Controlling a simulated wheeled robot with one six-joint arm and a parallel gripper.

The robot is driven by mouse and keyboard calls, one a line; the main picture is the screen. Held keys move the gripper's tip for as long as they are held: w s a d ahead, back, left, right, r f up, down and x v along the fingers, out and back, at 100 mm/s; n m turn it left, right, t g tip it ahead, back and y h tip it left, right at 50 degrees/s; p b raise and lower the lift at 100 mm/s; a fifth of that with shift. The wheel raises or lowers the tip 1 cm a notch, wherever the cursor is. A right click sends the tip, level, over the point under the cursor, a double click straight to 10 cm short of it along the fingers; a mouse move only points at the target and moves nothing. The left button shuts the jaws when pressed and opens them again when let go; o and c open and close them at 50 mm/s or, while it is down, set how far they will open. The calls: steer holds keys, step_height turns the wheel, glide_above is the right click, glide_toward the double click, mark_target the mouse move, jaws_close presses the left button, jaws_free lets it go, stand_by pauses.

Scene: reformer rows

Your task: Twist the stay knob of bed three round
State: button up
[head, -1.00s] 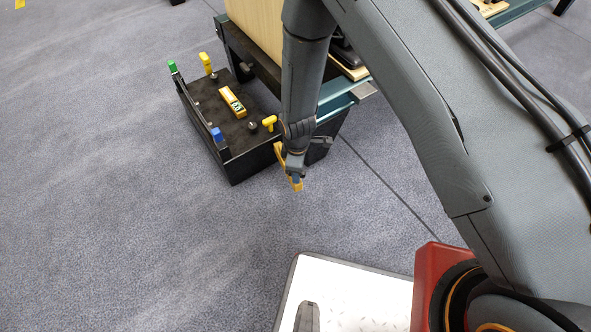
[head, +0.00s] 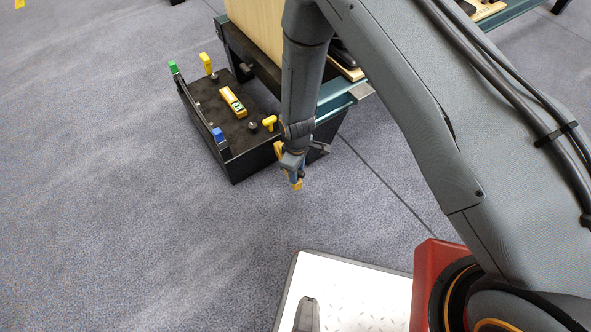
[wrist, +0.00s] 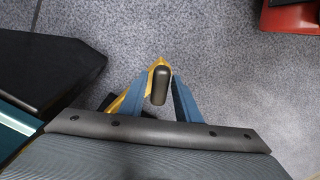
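A dark, rounded knob (wrist: 160,86), which looks like the stay knob, sits between my fingertips in the wrist view. A yellow bar (wrist: 157,65) lies behind it. In the wrist view my gripper (wrist: 159,78) has its two blue fingers apart, one on each side of the knob, with narrow gaps; I see no clear contact. In the head view my gripper (head: 294,168) is low beside the right end of a black box at the bed's end, with the yellow bar (head: 297,185) showing below it. The knob is hidden in that view.
The black box (head: 245,165) carries yellow, green and blue handles. The bed's teal rail (head: 345,97) and wooden panel (head: 255,25) stand behind my arm. A white plate (head: 345,295) lies at the front. Open carpet (head: 100,200) is on the left.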

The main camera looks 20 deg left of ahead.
steer(key=o, duration=0.4)
steer(key=shift+r+p, duration=2.5)
steer(key=shift+r, duration=1.1)
steer(key=c, duration=0.3)
step_height(320, 180, up, 2)
steer(key=p, duration=0.2)
steer(key=shift+r+p, duration=0.25)
steer(key=shift+p, duration=0.1)
steer(key=shift+f+b, duration=3.05)
steer(key=shift+f, duration=1.8)
